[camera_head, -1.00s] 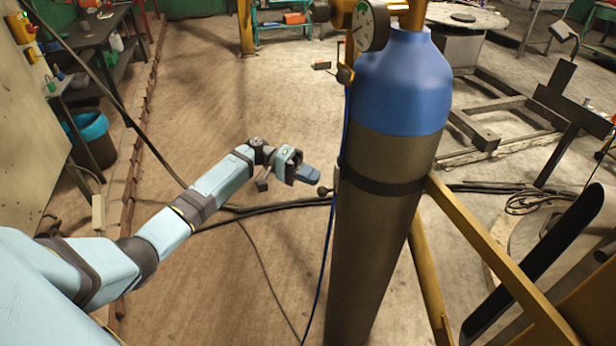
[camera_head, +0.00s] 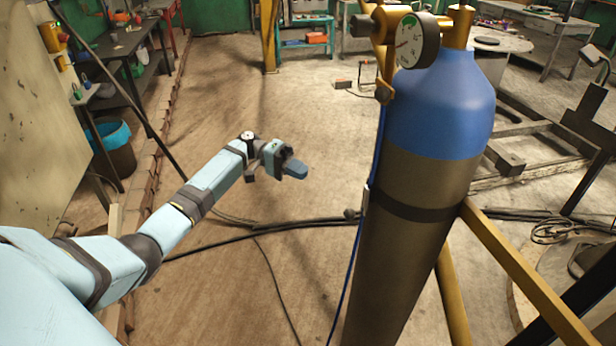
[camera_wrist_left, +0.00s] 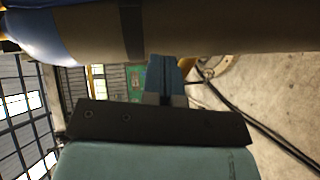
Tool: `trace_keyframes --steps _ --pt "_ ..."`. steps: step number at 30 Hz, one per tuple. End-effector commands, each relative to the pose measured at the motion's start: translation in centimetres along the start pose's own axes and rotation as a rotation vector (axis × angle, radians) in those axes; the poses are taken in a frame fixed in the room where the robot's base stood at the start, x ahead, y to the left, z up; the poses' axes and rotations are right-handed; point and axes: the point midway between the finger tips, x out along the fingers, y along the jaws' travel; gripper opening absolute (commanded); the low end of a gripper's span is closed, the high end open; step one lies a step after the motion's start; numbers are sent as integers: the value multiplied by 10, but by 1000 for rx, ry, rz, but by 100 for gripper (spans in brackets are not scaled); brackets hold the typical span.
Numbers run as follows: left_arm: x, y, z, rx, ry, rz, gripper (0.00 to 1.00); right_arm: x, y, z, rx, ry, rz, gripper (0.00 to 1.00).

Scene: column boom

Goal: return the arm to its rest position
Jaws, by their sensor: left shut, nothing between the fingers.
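My left arm comes in from the left in the head view, light blue with dark joints, stretched out over the floor. My left gripper (camera_head: 296,170) is at its end, shut and empty, left of the gas cylinder (camera_head: 412,240) with a visible gap in that view. The cylinder has a blue top and a dark body. In the left wrist view the blue fingers (camera_wrist_left: 165,72) are together, and the cylinder (camera_wrist_left: 220,28) lies across the top of the picture beyond them. My right gripper is not in view.
A pressure gauge (camera_head: 417,40) and valve sit by the cylinder's top. A yellow frame (camera_head: 525,270) stands right of it. Black cables (camera_head: 270,229) cross the floor. A bin with a blue liner (camera_head: 112,145) and a dark workbench (camera_head: 125,45) are at the left. Open floor lies beyond my gripper.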

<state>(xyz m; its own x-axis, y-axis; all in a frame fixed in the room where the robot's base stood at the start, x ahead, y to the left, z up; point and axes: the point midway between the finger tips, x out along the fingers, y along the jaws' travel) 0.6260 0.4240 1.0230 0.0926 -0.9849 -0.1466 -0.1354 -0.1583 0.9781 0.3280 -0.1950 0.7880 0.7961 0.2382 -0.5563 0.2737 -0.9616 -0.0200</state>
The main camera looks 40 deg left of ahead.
Motion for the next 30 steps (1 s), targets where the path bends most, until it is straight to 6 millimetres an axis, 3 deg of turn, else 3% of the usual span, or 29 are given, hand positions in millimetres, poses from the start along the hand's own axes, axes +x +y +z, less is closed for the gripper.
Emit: trace_keyframes --steps 15,20,23,25,27,30 --pt "0 0 0 0 0 -1 0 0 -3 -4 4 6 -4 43" --pt "20 -22 12 -23 13 -67 0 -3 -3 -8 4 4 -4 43" --pt "52 -60 37 -48 38 -192 0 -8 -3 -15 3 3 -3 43" --pt "80 -92 64 -49 66 -313 0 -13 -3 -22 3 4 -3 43" --pt "108 -124 98 -28 99 -448 0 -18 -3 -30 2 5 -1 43" --pt "140 -155 148 45 152 -626 0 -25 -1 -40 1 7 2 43"
